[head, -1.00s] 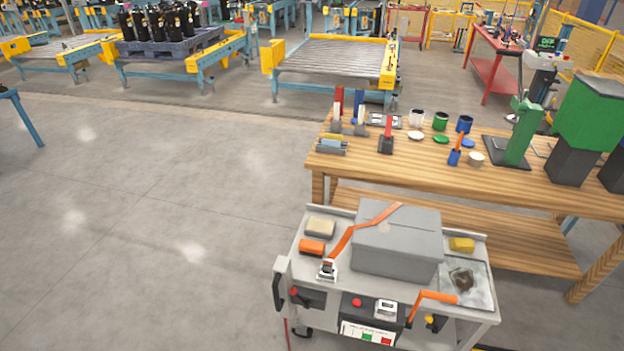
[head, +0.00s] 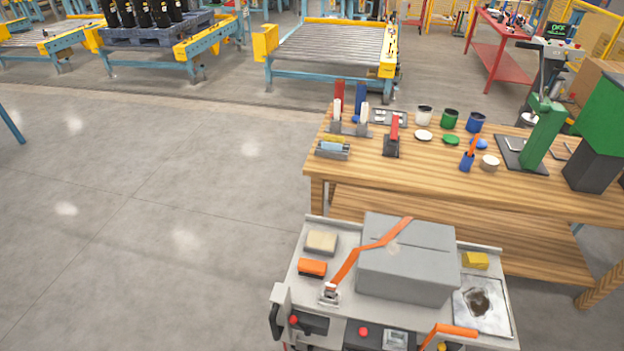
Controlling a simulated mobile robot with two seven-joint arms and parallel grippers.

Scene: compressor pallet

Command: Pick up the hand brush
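A small orange block-shaped item (head: 312,268) with a darker underside lies on the left of the grey cart's top (head: 290,292); it looks most like the hand brush, though it is too small to be sure. A beige block (head: 321,241) lies just behind it, apart from it. Nothing covers either one. Neither of my grippers is in view.
A grey box (head: 408,275) with an orange strap (head: 372,246) fills the cart's middle. A yellow block (head: 474,260) and a stained tray (head: 482,303) are at its right. A wooden workbench (head: 500,190) stands behind. The floor (head: 130,250) at left is clear.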

